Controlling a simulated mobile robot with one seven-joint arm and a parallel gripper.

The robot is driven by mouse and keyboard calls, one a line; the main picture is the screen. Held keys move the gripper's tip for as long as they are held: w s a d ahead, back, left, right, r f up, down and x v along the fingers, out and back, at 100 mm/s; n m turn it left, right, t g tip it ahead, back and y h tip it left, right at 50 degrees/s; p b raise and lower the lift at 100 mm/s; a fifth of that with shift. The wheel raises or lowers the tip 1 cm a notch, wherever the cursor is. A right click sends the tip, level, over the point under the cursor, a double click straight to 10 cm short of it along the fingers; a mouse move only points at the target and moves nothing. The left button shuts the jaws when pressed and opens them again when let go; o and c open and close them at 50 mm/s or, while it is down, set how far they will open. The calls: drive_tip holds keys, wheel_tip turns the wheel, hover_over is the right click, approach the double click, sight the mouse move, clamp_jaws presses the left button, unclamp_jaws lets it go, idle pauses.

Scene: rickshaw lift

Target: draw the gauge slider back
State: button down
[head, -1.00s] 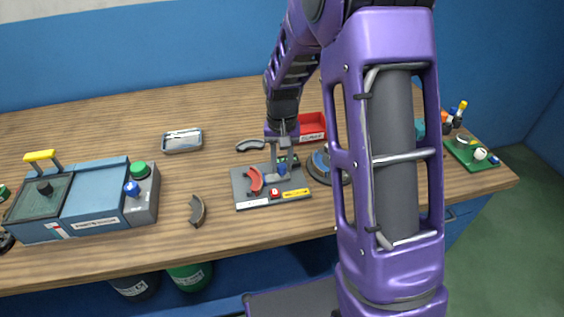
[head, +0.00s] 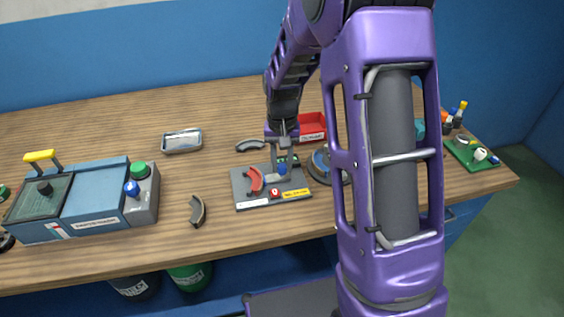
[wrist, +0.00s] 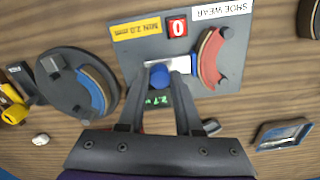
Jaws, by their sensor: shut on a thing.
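The gauge board (head: 243,188) is a grey plate on the bench, also seen in the wrist view (wrist: 130,30). It carries a red curved shoe (wrist: 210,56), a red square marked 0 (wrist: 177,27), a yellow "MIN 2.0 mm" label (wrist: 138,29) and a white "SHOE WEAR" label (wrist: 222,10). The gauge slider has a blue knob (wrist: 159,77) beside a pale metal bar (wrist: 181,65). My gripper (wrist: 160,82) is shut on the blue knob; it also shows in the head view (head: 282,163). A green display (wrist: 156,99) between the fingers is partly hidden and seems to read 2.7.
A round dark drum (wrist: 75,85) with a blue curved pad stands beside the board. A red tray (head: 312,128) is behind it. Dark curved shoes (head: 197,211) and a metal tray (head: 182,141) lie left. A blue-grey machine (head: 95,197) stands further left.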

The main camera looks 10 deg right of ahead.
idle(0.4)
drive_tip(key=d, duration=0.4)
drive_tip(key=shift+d, duration=0.1)
drive_tip(key=c, duration=0.6)
unclamp_jaws()
drive_tip(key=shift+d, duration=0.1)
drive_tip(key=shift+r, duration=0.5)
wheel_tip(320, 180, up, 16)
drive_tip(key=shift+r+p, duration=0.25)
drive_tip(key=shift+p, duration=0.65)
